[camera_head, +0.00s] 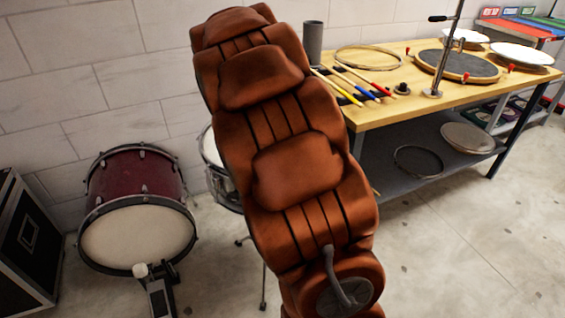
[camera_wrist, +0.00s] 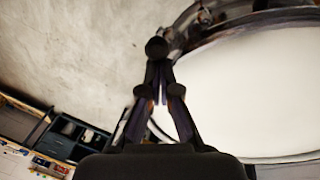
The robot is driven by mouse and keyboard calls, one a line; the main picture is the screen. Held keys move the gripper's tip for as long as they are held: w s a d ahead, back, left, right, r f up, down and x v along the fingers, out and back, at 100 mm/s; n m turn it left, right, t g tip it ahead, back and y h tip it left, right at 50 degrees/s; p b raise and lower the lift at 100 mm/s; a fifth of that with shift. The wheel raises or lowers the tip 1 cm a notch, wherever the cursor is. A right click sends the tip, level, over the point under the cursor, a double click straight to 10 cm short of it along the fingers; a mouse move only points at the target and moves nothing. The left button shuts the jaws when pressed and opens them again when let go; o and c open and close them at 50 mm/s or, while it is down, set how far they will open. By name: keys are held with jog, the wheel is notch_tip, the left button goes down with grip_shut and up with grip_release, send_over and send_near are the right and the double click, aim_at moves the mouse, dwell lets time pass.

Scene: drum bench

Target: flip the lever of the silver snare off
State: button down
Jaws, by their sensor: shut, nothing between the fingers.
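The silver snare (camera_head: 213,165) stands on a stand behind my orange-brown arm in the head view. Only its left edge, with part of a white head and metal shell, shows there. In the wrist view, a drum with a large white head (camera_wrist: 255,90) and a metal rim fills the right side. My gripper (camera_wrist: 158,78) is shut and empty in the wrist view, in front of the drum's left edge. Dark and metal fittings (camera_wrist: 190,38) sit at the rim by the fingertips. I cannot make out the lever or tell whether the fingers touch anything. My gripper is hidden in the head view.
A dark red bass drum (camera_head: 137,220) with a pedal (camera_head: 158,290) stands at left, beside a black case (camera_head: 25,240). A wooden workbench (camera_head: 400,112) at right bears sticks, a hoop and round pads. Floor at front right is clear.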

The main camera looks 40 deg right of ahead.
jog(key=shift+w+a+f+h, duration=0.15)
jog(key=shift+a+h, duration=0.2)
jog(key=shift+a, duration=0.05)
jog(key=shift+w+a+f+h, duration=0.1)
jog(key=shift+a+f+h, duration=0.05)
jog(key=shift+a+h, duration=0.25)
jog(key=shift+s+d+f, duration=0.1)
jog(key=shift+s+d, duration=0.15)
jog(key=shift+d, duration=0.5)
jog(key=r, duration=0.1)
jog(key=w+d+r+p, duration=0.2)
jog(key=shift+d+r, duration=0.1)
jog(key=shift+r, duration=0.15)
jog(key=w+a+r, duration=0.3)
jog(key=a+r, duration=0.3)
jog(key=shift+w+a, duration=0.15)
jog(key=shift+a, duration=0.1)
